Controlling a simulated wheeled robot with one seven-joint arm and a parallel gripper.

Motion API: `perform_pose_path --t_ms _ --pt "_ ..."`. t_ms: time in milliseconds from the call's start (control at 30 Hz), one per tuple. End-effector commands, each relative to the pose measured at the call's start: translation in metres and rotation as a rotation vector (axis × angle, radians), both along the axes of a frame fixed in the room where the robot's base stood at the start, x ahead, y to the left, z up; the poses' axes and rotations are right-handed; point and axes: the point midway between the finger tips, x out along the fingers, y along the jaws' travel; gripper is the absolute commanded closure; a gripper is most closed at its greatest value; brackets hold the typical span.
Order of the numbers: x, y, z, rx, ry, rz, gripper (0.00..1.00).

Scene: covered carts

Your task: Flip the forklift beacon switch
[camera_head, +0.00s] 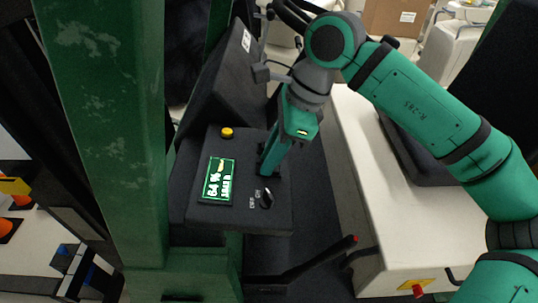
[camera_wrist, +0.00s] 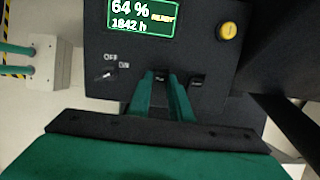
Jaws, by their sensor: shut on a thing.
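The forklift's black console shows in the head view (camera_head: 215,150) and in the wrist view (camera_wrist: 100,45). Two small dark switches sit side by side on it in the wrist view: a left one (camera_wrist: 161,78) and a right one (camera_wrist: 197,82). Their labels are too small to read, so I cannot tell which is the beacon's. My gripper (camera_wrist: 160,74) points down at the console with its narrow green fingers on either side of the left switch, shut on it. In the head view my gripper (camera_head: 268,173) touches down right of the display and hides the switches.
A lit display (camera_head: 217,180) reads 64 %. A round yellow button (camera_head: 227,132) sits above it, and a black OFF/ON key knob (camera_head: 266,198) lies close below my gripper. A green mast post (camera_head: 110,120) stands left; a white covered cart (camera_head: 360,160) stands right.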

Motion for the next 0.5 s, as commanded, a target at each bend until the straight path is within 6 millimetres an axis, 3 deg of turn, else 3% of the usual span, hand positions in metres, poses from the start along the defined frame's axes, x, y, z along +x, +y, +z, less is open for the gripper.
perform_pose_path --t_ms 67,100,167,500 --pt "0.0004 0.0 0.0004 0.001 -0.001 0.0 1.0" --pt "0.0004 0.0 0.0004 0.001 -0.001 0.0 0.79" --pt "0.0004 -0.0001 0.0005 0.0 -0.001 0.0 0.65" --pt "0.0003 -0.0005 0.0017 -0.001 -0.001 0.0 0.62"
